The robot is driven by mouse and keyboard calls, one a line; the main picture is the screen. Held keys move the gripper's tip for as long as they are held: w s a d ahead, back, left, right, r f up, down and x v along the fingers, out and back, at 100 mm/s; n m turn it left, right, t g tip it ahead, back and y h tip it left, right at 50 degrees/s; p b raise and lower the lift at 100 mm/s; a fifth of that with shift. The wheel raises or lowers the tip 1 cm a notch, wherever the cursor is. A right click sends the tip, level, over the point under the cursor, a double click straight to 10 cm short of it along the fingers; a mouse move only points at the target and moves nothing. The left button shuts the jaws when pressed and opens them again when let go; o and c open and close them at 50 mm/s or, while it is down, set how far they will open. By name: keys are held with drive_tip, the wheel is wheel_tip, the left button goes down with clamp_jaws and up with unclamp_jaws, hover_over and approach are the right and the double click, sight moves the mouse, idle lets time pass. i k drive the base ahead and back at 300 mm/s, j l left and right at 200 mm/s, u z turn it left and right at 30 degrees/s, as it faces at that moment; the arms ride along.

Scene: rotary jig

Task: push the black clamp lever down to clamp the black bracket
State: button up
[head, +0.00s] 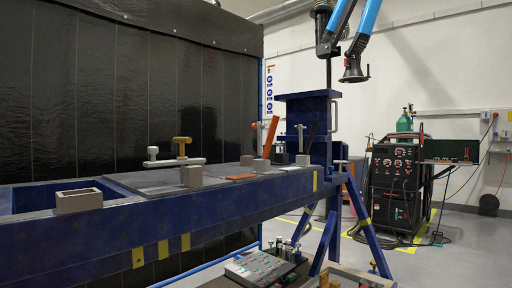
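A dark lever (311,136), which looks like the black clamp lever, stands raised and tilted near the far end of the blue jig beam, just left of the blue column. A small dark piece (281,154) beside it may be the black bracket; it is too small to tell, and I cannot see whether anything touches it. An orange lever (271,137) stands raised and tilted just to the left. My gripper is not in view.
The long blue jig beam (200,220) carries grey blocks (79,200) and a tan-topped clamp (182,146). A blue column (320,120) rises at its far end. Below stands a cart with parts (262,268). A welding machine (395,185) stands right; floor between is partly open.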

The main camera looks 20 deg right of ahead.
sight(312, 132)
drive_tip(key=j+z, duration=0.35)
drive_tip(key=z, duration=0.15)
drive_tip(key=i+j+z, duration=0.1)
drive_tip(key=j+z, duration=0.35)
drive_tip(key=l, duration=0.1)
